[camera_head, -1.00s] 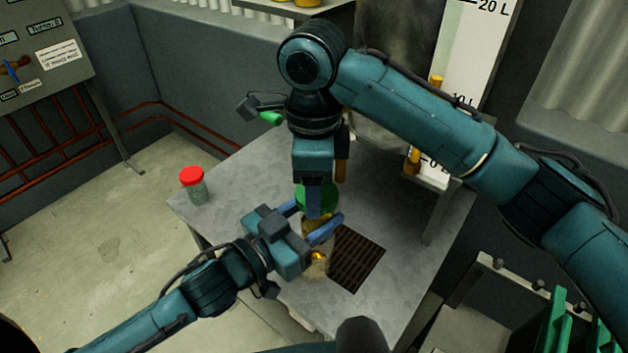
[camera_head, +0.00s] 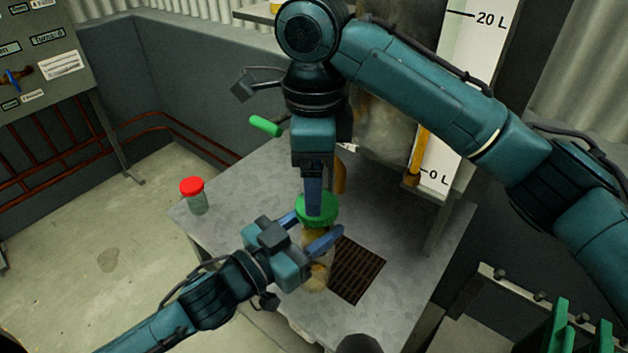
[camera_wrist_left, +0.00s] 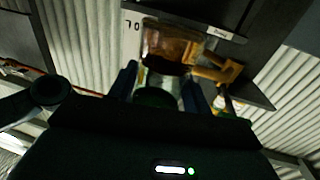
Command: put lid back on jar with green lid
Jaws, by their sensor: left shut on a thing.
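The jar (camera_head: 317,277) is clear glass with yellowish-brown contents and stands near the front of the metal table. My left gripper (camera_head: 318,229) is shut on it, its blue fingers on either side of the upper part. The green lid (camera_head: 327,215) is at the top of this jar, level as far as I can tell; I cannot tell whether it is seated. My right gripper (camera_head: 313,212) points straight down at the lid, one blue finger overlapping it; its other finger is hidden. In the left wrist view, the left fingers (camera_wrist_left: 160,88) show dark around the jar.
A jar with a red lid (camera_head: 193,195) stands at the table's left corner. A dark grate (camera_head: 360,272) is set in the table right of the held jar. A green-handled lever (camera_head: 265,126) and a white litre scale (camera_head: 452,110) are behind.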

